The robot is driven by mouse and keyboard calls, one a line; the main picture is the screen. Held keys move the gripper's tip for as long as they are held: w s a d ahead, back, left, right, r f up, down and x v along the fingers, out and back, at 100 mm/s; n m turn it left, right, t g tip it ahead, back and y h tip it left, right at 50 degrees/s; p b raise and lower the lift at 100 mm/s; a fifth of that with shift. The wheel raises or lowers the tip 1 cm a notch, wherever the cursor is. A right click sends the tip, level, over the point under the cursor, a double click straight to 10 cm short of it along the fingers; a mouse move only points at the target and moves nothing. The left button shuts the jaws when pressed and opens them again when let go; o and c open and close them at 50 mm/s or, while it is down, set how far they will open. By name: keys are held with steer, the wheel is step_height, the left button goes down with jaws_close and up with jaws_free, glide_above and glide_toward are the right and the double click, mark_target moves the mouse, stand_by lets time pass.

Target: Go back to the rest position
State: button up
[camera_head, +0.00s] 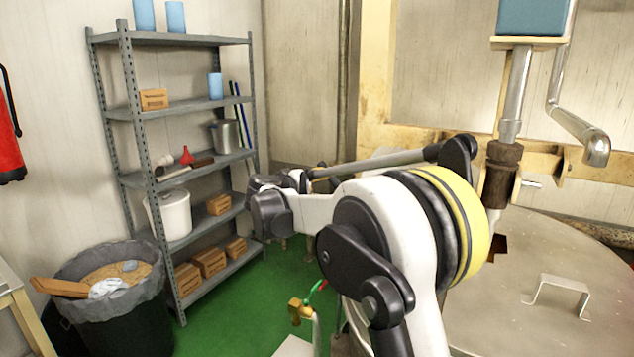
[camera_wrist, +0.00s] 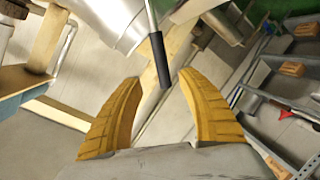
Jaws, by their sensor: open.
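My gripper (camera_wrist: 160,108) shows in the wrist view as two yellow ridged fingers spread wide apart. It is open. A metal rod with a dark grip (camera_wrist: 159,62) appears beyond the fingertips, and nothing is visibly held between them. In the head view my white arm fills the centre and right, and my gripper cannot be made out there. The large metal kettle lid (camera_head: 540,285) with its handle (camera_head: 560,290) lies to the right of my arm.
A grey shelf rack (camera_head: 185,105) with boxes, pots and blue containers stands at left. A black waste bin (camera_head: 110,310) is in front of it. The green floor between rack and arm is mostly clear.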

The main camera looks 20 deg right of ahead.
steer(key=s+a+f+g+y+b, duration=0.1)
steer(key=s+f+g+y+b, duration=0.2)
steer(key=s, duration=1.1)
steer(key=s+a+f+y+b, duration=0.2)
steer(key=s+a+f+y, duration=0.1)
steer(key=s+f, duration=0.4)
steer(key=s+a+f+y+b, duration=0.2)
steer(key=s+a+f, duration=0.4)
steer(key=s, duration=0.7)
steer(key=s+a+f+y+b, duration=0.3)
steer(key=s+a+f+b, duration=0.1)
steer(key=s+f, duration=0.5)
steer(key=shift+s+a+f+n+y, duration=0.15)
steer(key=shift+s+f+n+y, duration=0.2)
steer(key=shift+s, duration=0.7)
